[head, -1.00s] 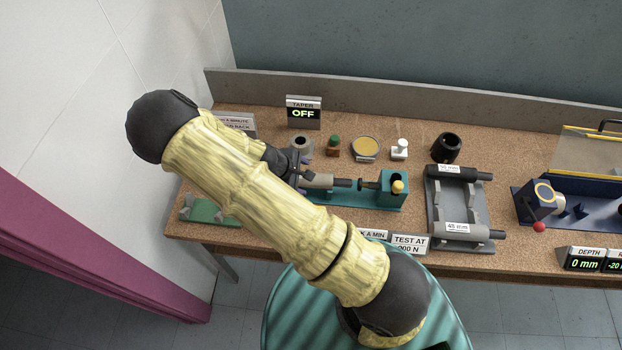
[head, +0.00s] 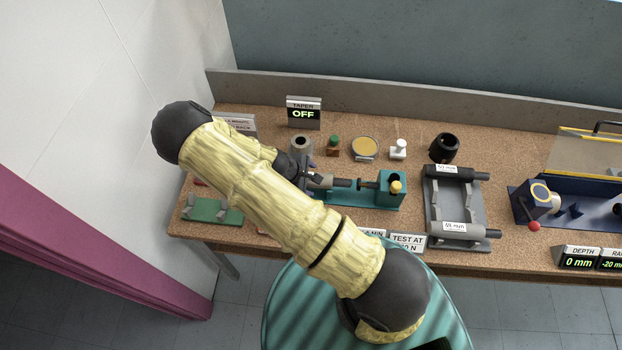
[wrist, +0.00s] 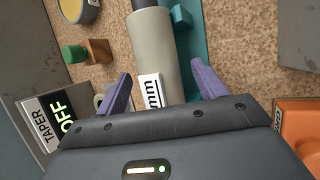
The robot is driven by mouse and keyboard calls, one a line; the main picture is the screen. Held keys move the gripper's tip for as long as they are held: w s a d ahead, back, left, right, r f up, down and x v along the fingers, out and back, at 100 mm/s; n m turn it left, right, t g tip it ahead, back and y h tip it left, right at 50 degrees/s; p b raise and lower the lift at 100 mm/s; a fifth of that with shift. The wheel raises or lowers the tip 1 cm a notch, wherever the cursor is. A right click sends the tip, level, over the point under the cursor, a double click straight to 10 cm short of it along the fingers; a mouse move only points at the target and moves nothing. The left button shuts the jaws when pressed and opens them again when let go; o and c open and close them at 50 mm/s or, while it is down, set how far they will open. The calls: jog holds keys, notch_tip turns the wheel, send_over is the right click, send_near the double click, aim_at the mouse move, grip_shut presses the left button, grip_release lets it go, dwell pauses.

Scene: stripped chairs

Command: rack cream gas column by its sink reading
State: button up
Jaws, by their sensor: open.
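The cream gas column (head: 323,181) lies along the teal test fixture (head: 350,198), its dark rod end pointing right toward a yellow-topped teal block. In the wrist view the cream column (wrist: 155,55) runs between my purple fingers, with a white label ending in "mm" facing up. My gripper (wrist: 161,80) is open, one finger on each side of the column; I cannot tell whether they touch it. In the head view my gripper (head: 308,172) is at the column's left end, which my arm partly hides. The taper display (head: 304,112) reads OFF.
A grey rack (head: 458,205) holds two dark-ended cylinders labelled in mm. A green cradle (head: 212,211) lies front left. A black cup (head: 444,148), white-topped piece (head: 398,149) and round dish (head: 366,147) stand behind. A depth display (head: 578,258) reads 0 mm. An orange block (wrist: 297,122) is near my gripper.

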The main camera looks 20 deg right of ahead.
aim_at(310, 173)
grip_shut()
jog(key=shift+r, duration=0.1)
notch_tip(310, 173, up, 10)
jog(key=p, duration=0.7)
dwell(0.6)
jog(key=shift+w+d+f+m, duration=0.1)
jog(key=shift+d+f+m, duration=0.05)
jog(key=shift+f+m, duration=0.2)
jog(key=f+m+g+b, duration=0.1)
jog(key=m+b, duration=0.1)
jog(key=f+m+g+b, duration=0.1)
jog(key=f+m, duration=0.1)
jog(key=m, duration=0.1)
jog(key=w+d+f+m+g+b, duration=0.1)
jog(key=m+g+b, duration=0.1)
jog(key=shift+w+f+m+b, duration=0.1)
jog(key=shift+f+m+b, duration=0.2)
jog(key=shift+f+m, duration=0.1)
jog(key=shift+w+a+f+m+g+y+b, duration=0.15)
jog(key=shift+m+g+b, duration=0.2)
jog(key=shift+m, duration=0.25)
jog(key=shift+s+a+f+m+g+y+b, duration=0.15)
jog(key=shift+m+g+b, duration=0.1)
jog(key=shift+m+g, duration=0.25)
jog(key=shift+r+m+g, duration=0.15)
jog(key=shift+m+g, duration=0.1)
jog(key=shift+m, duration=0.3)
